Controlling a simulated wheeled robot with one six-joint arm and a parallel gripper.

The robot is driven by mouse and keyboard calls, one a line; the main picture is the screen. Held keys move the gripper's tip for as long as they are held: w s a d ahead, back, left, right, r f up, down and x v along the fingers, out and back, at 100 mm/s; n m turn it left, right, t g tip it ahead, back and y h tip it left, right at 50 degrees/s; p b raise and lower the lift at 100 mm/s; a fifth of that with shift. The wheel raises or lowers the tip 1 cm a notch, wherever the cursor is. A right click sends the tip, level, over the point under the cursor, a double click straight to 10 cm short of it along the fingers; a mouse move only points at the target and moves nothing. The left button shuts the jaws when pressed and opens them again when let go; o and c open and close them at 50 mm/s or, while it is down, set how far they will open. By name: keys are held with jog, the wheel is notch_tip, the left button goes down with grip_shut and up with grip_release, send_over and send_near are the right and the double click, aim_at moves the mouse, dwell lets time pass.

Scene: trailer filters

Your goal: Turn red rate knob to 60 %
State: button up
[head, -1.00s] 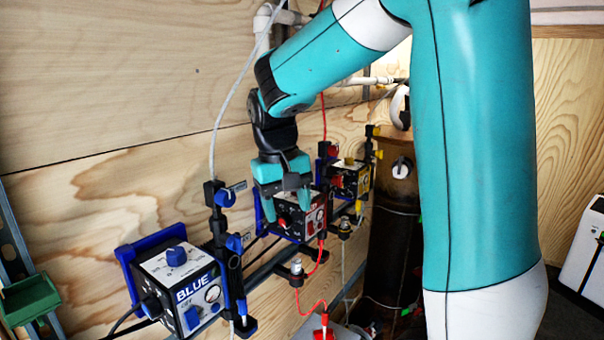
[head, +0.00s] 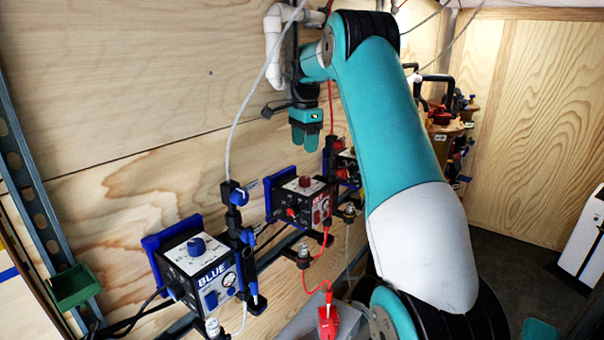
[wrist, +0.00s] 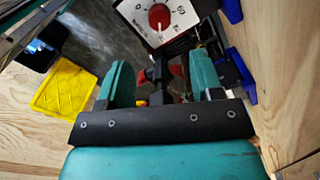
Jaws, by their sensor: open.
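The red box (head: 301,199) is mounted on the wall rail in the middle of the head view, with a red rate knob (head: 304,181) on its pale top dial. In the wrist view the red knob (wrist: 159,16) sits on its white dial (wrist: 140,14) at the top edge. The dial is partly cut off, and the knob's setting is too small to read. My gripper (head: 306,138) hangs above the red box, apart from it. In the wrist view my gripper (wrist: 160,76) has its fingers spread with no knob between them.
The blue box (head: 196,270) with its blue knob stands nearer on the left. A valve with a blue handle (head: 239,197) stands between the blue and red boxes.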

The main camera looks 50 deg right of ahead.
aim_at(305, 178)
notch_tip(305, 178, down, 10)
jog(key=shift+f+p, duration=0.15)
jog(key=shift+p, duration=0.95)
jog(key=c, duration=0.9)
